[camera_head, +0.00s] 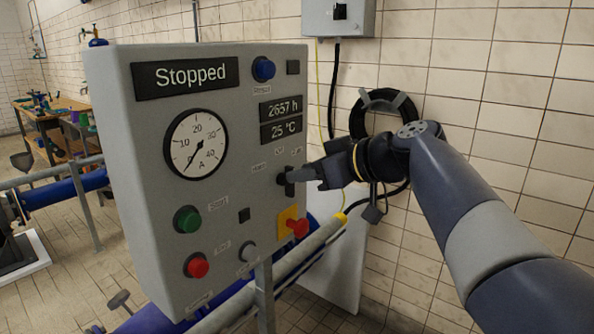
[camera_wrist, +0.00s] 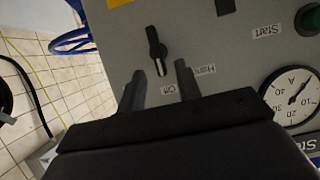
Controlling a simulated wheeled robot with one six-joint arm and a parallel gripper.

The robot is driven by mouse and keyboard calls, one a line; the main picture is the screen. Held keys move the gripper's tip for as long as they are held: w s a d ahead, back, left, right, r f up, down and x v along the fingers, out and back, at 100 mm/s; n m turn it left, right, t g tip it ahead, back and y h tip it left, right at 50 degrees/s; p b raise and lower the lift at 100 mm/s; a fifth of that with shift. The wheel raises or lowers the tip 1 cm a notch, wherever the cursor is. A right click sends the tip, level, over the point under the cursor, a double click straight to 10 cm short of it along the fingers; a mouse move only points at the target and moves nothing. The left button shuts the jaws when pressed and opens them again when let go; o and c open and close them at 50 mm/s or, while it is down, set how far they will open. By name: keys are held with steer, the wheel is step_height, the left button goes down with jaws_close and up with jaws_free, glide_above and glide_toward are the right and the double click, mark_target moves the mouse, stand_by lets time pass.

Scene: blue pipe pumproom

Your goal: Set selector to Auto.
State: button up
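The selector (camera_wrist: 156,48) is a black knob with a white pointer mark on the grey control panel (camera_head: 150,120). In the wrist view its white mark points toward the "Off" label (camera_wrist: 168,89). The "Hand" label (camera_wrist: 205,69) is to the right of it; the Auto label is hidden there, and the small label (camera_head: 297,152) at the right in the head view is hard to read. My gripper (camera_wrist: 160,70) is open, its two fingers on either side of the knob's lower end. In the head view my gripper (camera_head: 292,178) partly covers the selector; contact cannot be told.
The display (camera_head: 186,77) reads "Stopped". Below are a gauge (camera_head: 196,144), a green button (camera_head: 187,219) and a red button (camera_head: 196,265). A red knob on a yellow plate (camera_head: 294,224) sits just under my gripper.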

steer(key=shift+x, duration=1.45)
steer(key=shift+c, duration=0.3)
jaws_close()
